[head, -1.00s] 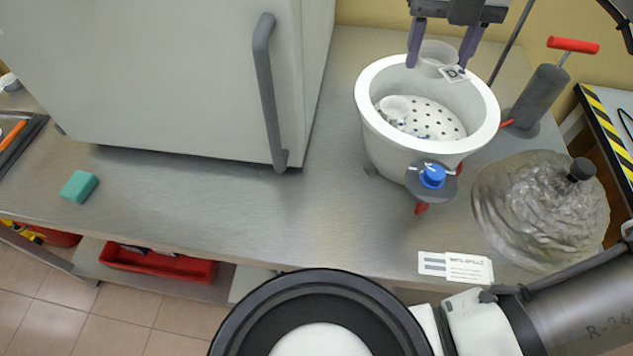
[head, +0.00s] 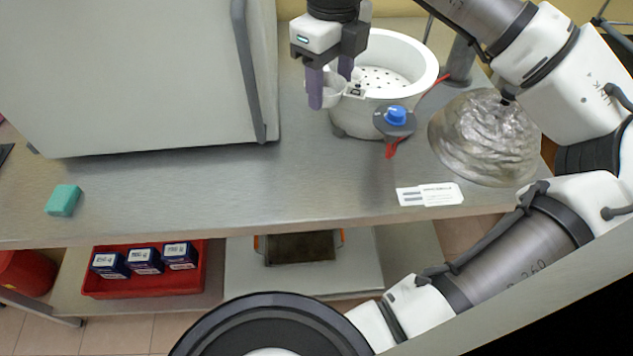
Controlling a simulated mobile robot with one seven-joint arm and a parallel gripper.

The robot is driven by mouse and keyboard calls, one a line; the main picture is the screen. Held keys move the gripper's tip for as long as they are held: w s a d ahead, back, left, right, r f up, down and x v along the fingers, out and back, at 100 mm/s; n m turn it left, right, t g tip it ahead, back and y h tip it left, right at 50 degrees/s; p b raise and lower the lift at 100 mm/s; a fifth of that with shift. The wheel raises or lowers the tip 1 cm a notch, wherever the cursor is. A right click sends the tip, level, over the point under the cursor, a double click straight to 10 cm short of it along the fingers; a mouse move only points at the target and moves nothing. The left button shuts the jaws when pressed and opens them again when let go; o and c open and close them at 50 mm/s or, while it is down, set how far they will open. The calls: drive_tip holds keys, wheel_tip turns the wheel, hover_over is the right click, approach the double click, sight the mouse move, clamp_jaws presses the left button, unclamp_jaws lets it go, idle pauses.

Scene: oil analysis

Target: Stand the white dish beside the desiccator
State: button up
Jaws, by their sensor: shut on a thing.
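My gripper (head: 330,88) is shut on a small white dish (head: 333,92) by its wall. It holds the dish upright at the left rim of the white desiccator bowl (head: 425,80); the dish overlaps the rim in view, and I cannot tell how high it is above the bench. A small marked tag shows at the dish's right side. The desiccator stands open on the steel bench, with a perforated plate (head: 385,78) inside. My gripper hides the plate's left part, where another white dish lay earlier.
A large cabinet (head: 140,70) with a grey handle stands to the left. The clear domed lid (head: 485,140) lies right of the desiccator. A label card (head: 430,194) and a green sponge (head: 63,200) lie on the bench. The bench front between them is clear.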

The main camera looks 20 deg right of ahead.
sight(326, 177)
wheel_tip(326, 177, down, 19)
drive_tip(key=b, duration=1.1)
drive_tip(key=shift+f, duration=0.2)
drive_tip(key=shift+f, duration=0.15)
drive_tip(key=o, duration=1)
drive_tip(key=shift+c, duration=0.2)
wheel_tip(326, 177, up, 12)
drive_tip(key=shift+r+p, duration=0.2)
drive_tip(key=shift+p, duration=0.1)
